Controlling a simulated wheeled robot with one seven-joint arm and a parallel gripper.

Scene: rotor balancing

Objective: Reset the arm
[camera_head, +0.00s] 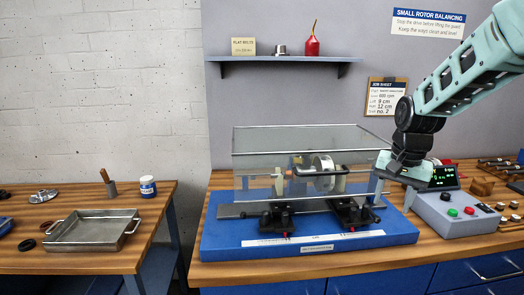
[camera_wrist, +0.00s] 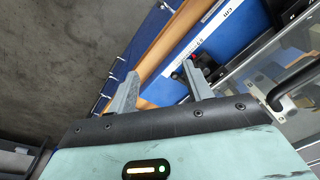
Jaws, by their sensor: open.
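My arm (camera_head: 462,75) reaches in from the upper right of the head view. My gripper (camera_wrist: 162,88) is open and empty in the wrist view, its two grey fingers spread apart. In the head view it hangs at the right end of the clear guard (camera_head: 290,143), close to it; whether they touch I cannot tell. The guard is down over a rotor (camera_head: 323,172) on the blue balancing base (camera_head: 300,240). Below the gripper in the wrist view are the blue base (camera_wrist: 205,42) and the wooden bench edge (camera_wrist: 165,45).
A control box (camera_head: 455,212) with green and red buttons and a lit display stands right of the base. Tools lie behind it. A metal tray (camera_head: 92,232) and a blue-labelled jar (camera_head: 147,187) are on the left bench. A shelf (camera_head: 285,59) holds a red oil can (camera_head: 312,46).

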